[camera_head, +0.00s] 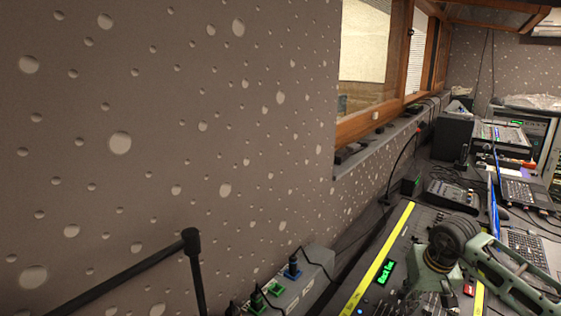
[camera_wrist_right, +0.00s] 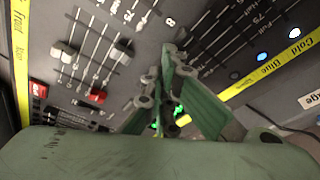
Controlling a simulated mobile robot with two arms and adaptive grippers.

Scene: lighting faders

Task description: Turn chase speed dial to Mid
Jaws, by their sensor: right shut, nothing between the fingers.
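The lighting console (camera_head: 425,217) with faders and yellow label strips lies at lower right in the head view; its dark panel (camera_wrist_right: 215,55) fills the wrist view. I cannot pick out the chase speed dial or its setting; my gripper and arm hide part of the panel. My right gripper (camera_wrist_right: 165,72) is shut and empty over the fader panel. In the head view its fingers are mostly hidden below my wrist. Whether the fingertips touch the panel is unclear. A small green glow (camera_wrist_right: 182,119) shows between the fingers. My left gripper is not in view.
Fader caps (camera_wrist_right: 122,51) and a red cap (camera_wrist_right: 97,95) stand near the gripper. A grey box with plugs (camera_head: 305,289) and a smaller mixer (camera_head: 452,196) are nearby.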

